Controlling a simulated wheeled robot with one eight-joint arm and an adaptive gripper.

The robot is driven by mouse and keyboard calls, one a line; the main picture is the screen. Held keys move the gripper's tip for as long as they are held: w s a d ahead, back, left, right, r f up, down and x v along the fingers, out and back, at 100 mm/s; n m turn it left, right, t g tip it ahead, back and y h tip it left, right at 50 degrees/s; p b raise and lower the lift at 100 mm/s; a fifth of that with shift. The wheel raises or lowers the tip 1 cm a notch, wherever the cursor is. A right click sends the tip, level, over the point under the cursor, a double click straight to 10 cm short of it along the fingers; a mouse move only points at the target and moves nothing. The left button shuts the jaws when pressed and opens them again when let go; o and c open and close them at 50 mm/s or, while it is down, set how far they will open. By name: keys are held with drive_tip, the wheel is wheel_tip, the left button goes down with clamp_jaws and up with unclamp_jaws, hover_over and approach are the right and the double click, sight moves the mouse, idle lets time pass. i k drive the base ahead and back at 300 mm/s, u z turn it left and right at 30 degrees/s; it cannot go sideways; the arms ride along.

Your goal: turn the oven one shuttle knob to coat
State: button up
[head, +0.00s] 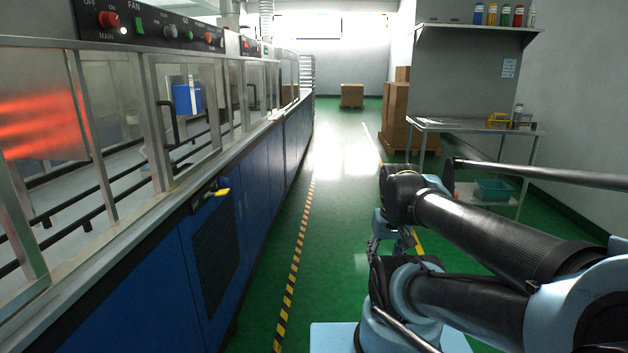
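The near oven's control panel (155,33) runs along the top left. It carries a red MAIN knob (108,20) marked OFF and ON, with a small lit lamp beside it, and a green FAN switch (138,26). Further right is a grey knob (170,31), which may be the shuttle knob; its label and pointer are too small to read. A green GO button and an orange-red button follow it. My arm is folded at the right, well away from the panel. A dark part that may be my gripper (377,243) hangs by the arm; its fingers are unclear.
A second panel (251,47) sits further down the blue oven line. A yellow-handled latch (217,193) and dark door handle (169,122) stick out from the near oven. The green aisle is clear; a steel table (470,128) and cartons (397,115) stand right.

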sight(170, 33)
drive_tip(key=u, duration=1.25)
